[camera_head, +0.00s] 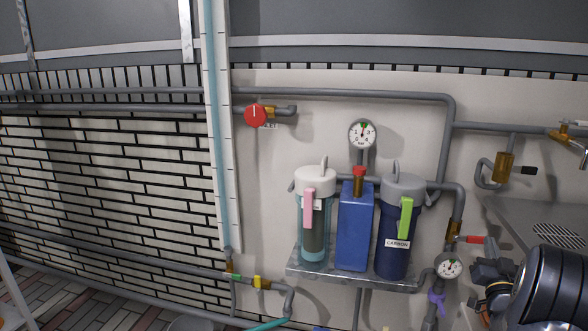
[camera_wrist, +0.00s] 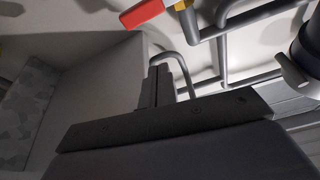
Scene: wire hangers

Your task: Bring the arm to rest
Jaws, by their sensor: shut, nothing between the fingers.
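My gripper shows in the wrist view (camera_wrist: 161,78) as two narrow dark fingers close together, with nothing between them. Its wide dark body fills the bottom of that view. In the head view my dark arm is at the lower right, in front of the wall piping and beside the lower gauge (camera_head: 449,266). The fingertips cannot be made out clearly there. A red valve handle (camera_wrist: 142,13) is beyond the fingers at the top of the wrist view, apart from them.
A filter with a white cap (camera_head: 315,182), a blue box (camera_head: 355,228) and a dark blue carbon filter (camera_head: 391,262) stand on a metal shelf. A grey metal sink surface (camera_head: 515,215) is at the right, close to my arm. Grey pipes cross the wall.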

